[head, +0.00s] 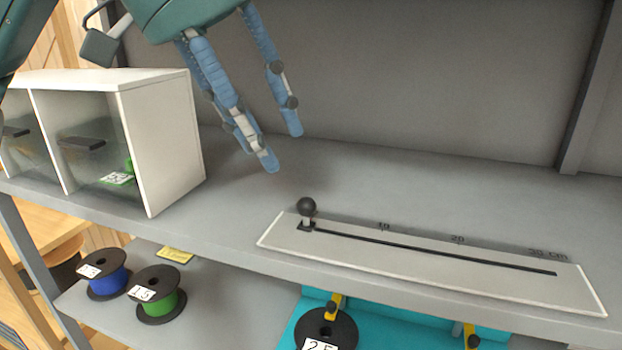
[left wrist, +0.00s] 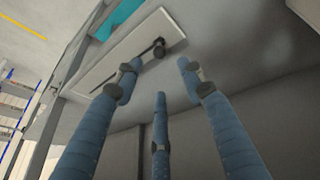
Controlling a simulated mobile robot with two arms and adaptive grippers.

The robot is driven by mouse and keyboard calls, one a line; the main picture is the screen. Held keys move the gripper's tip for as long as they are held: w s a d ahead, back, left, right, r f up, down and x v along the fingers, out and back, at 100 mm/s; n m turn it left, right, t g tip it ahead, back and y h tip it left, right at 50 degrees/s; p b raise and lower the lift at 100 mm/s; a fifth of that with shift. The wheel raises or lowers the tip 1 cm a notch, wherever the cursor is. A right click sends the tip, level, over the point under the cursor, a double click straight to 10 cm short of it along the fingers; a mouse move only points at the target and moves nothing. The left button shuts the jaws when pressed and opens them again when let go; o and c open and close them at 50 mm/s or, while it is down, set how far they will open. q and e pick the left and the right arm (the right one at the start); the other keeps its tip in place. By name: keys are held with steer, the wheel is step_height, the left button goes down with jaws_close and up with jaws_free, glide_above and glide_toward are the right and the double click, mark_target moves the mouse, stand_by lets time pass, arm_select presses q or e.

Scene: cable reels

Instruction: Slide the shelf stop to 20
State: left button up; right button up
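The shelf stop is a black ball knob (head: 307,207) on a short post, at the left end of a dark slot in a pale scale plate (head: 420,275). The plate lies on the grey shelf and has marks 10, 20 and 30 cm; the knob stands left of the 10. My left gripper (head: 283,155) hangs above the shelf, up and left of the knob, with its blue fingers spread and empty. In the left wrist view the knob (left wrist: 158,44) shows beyond the open fingers (left wrist: 158,85), apart from them. My right gripper is not in view.
A white cabinet (head: 165,140) with clear-fronted compartments stands at the shelf's left. Below are a blue reel (head: 105,276), a green reel (head: 160,298), a dark reel (head: 335,325) and a teal surface. The shelf around the plate is clear, with a grey wall behind.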

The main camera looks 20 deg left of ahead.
mark_target(302, 200)
arm_select(q)
steer(key=p+x, duration=0.2)
steer(key=x, duration=0.8)
steer(key=shift+d+f, duration=0.15)
steer(key=shift+f, duration=0.1)
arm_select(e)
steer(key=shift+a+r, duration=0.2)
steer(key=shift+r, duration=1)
arm_select(q)
jaws_close()
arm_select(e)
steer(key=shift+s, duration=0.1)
